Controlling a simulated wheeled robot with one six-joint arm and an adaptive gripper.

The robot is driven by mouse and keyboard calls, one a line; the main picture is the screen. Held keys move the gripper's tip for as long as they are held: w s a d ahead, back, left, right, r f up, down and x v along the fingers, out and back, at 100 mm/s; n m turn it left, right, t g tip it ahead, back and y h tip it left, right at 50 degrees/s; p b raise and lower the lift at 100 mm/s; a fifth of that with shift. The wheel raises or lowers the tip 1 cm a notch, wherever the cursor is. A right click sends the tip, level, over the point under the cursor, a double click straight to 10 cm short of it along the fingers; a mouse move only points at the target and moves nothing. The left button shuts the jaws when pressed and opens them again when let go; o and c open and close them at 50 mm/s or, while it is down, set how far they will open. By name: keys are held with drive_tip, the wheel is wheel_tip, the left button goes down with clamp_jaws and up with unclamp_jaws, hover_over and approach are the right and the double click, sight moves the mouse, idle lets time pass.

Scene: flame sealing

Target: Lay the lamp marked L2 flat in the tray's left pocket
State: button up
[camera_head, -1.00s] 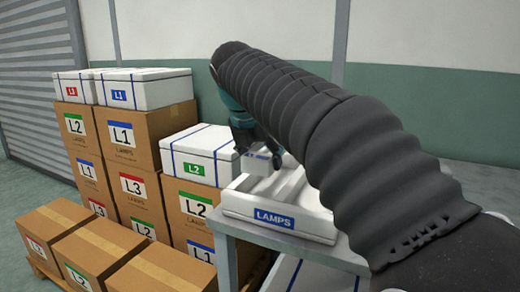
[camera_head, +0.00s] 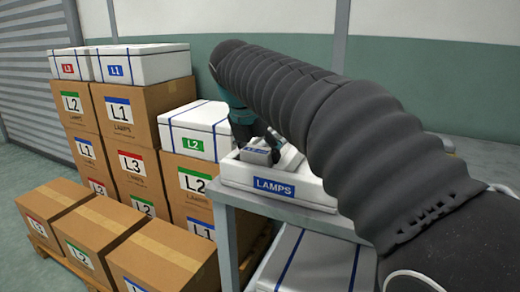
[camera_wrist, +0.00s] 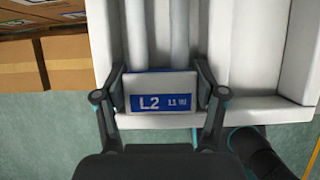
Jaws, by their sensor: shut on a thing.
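My gripper (camera_wrist: 160,82) is shut on the lamp marked L2 (camera_wrist: 161,86), a pale block with a blue label, with one finger on each side. In the head view my gripper (camera_head: 262,140) and the lamp (camera_head: 257,155) are at the left part of the white tray (camera_head: 273,187) labelled LAMPS. My arm hides the tray's right part in the head view. I cannot tell whether the lamp touches the pocket floor.
The tray stands on a grey table (camera_head: 297,216). Stacked cartons (camera_head: 130,128) and white boxes (camera_head: 193,128) stand close to its left.

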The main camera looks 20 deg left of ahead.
drive_tip(key=o, duration=1.3)
drive_tip(key=shift+o, duration=0.2)
drive_tip(key=c, duration=0.3)
drive_tip(key=shift+r+p, duration=1.5)
drive_tip(key=shift+p, duration=0.2)
drive_tip(key=shift+r, duration=3.8)
